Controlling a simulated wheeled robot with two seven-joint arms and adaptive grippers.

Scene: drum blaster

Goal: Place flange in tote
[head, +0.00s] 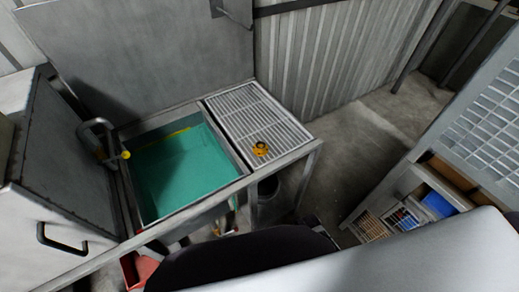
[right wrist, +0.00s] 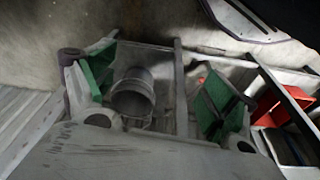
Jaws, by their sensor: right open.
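A small orange-yellow part (head: 260,149), which looks like the flange, lies on the slatted metal grate (head: 235,113) right of the teal basin. A red container (head: 133,271), possibly the tote, shows partly at the lower left of the head view, below the basin's front rail. A red open container (right wrist: 272,106) also shows at the right of the right wrist view. My right gripper (right wrist: 160,90) is open, its green-padded fingers wide apart. Nothing is held between them; a grey cylindrical bin (right wrist: 133,93) shows beyond. The flange is not visible in the right wrist view. My left gripper is out of view.
A dark bin (head: 268,188) stands under the grate. A shelf with a blue box (head: 439,205) is at the right. Bare concrete floor (head: 355,140) lies between.

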